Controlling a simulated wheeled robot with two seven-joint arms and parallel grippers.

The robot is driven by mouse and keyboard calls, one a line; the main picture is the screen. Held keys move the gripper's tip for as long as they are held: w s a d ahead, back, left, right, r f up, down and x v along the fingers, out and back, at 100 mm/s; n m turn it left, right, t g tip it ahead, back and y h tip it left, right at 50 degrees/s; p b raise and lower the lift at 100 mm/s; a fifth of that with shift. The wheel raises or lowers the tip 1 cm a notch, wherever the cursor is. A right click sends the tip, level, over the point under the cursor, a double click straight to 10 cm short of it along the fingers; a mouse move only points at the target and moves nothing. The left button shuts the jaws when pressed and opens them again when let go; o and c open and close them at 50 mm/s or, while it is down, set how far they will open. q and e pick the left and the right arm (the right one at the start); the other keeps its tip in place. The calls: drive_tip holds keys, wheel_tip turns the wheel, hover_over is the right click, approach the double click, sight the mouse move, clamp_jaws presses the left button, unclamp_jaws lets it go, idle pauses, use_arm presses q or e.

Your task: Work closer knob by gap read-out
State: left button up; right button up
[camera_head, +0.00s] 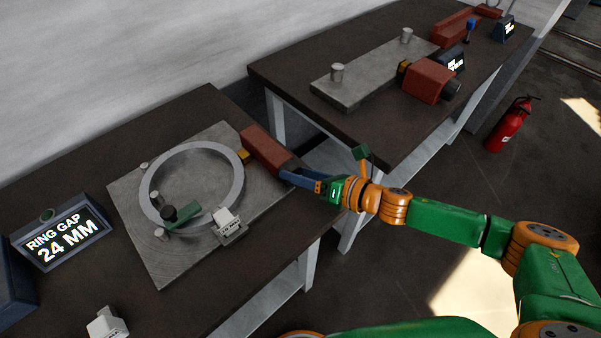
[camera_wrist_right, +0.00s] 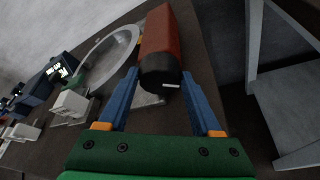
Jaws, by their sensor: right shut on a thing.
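The steel ring (camera_head: 147,198) lies flat on a grey plate (camera_head: 165,270). The red closer (camera_head: 264,148) stands at the plate's far right, its brass tip (camera_head: 243,156) at or very near the ring; I cannot tell if they touch. Its black knob (camera_wrist_right: 160,72) faces my right gripper (camera_head: 286,172). In the wrist view the blue fingers are on both sides of the knob, shut on it, and a white mark shows on its face. The read-out (camera_head: 68,239) at the left shows "RING GAP 24 MM". My left gripper is not in view.
A green clamp (camera_head: 190,222) and a white labelled block (camera_head: 228,220) sit at the ring's near side. Another white block (camera_head: 106,323) is at the table's front. A second bench (camera_head: 290,75) bears a similar device. A red extinguisher (camera_head: 508,127) stands on the floor.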

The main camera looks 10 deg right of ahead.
drive_tip(key=shift+d+f+m+y, duration=0.1)
drive_tip(key=shift+m+y, duration=0.4)
drive_tip(key=shift+m, duration=0.4)
drive_tip(key=o, duration=1.4)
drive_tip(key=shift+w, duration=0.1)
